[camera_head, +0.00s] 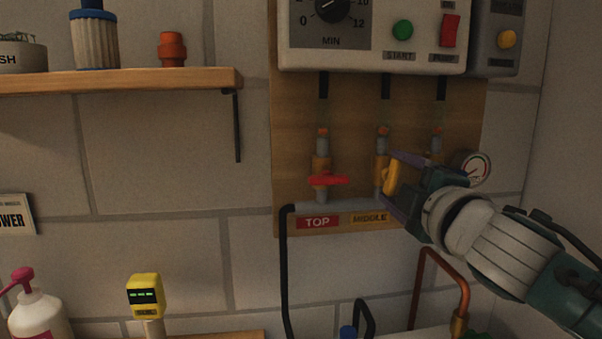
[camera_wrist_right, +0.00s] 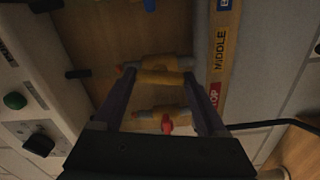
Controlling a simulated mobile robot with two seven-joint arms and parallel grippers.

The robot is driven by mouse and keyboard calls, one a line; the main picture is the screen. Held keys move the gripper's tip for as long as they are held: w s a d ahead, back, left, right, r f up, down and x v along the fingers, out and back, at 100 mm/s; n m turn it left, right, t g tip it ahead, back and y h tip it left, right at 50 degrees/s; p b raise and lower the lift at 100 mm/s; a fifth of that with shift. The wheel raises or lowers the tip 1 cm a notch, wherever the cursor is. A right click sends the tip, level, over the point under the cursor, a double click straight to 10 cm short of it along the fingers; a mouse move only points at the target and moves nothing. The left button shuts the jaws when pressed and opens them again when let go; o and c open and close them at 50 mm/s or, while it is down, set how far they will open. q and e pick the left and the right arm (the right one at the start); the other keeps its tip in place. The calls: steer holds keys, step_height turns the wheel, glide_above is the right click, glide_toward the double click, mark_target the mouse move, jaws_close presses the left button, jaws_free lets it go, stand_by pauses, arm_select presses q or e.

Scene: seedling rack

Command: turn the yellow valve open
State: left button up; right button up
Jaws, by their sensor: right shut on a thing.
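The yellow valve handle (camera_head: 391,178) is on the middle brass valve of the wooden board, above the yellow MIDDLE label (camera_head: 369,218). It looks roughly upright, nearly along its pipe. My right gripper (camera_head: 399,183) reaches in from the right with its fingers either side of the handle, shut on it. In the right wrist view the yellow valve (camera_wrist_right: 160,77) lies between the fingertips. The gripper partly hides the handle and the third valve's lower part. My left gripper is not in view.
A red valve handle (camera_head: 322,180) lies crosswise on the left pipe, close beside the yellow one. A pressure gauge (camera_head: 474,167) is right behind my wrist. A control box (camera_head: 375,35) hangs above. A wooden shelf (camera_head: 120,80) is at left.

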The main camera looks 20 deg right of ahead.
steer(key=shift+n, duration=1.2)
steer(key=o, duration=1.3)
steer(key=shift+s, duration=0.1)
steer(key=v, duration=0.9)
steer(key=shift+s, duration=0.35)
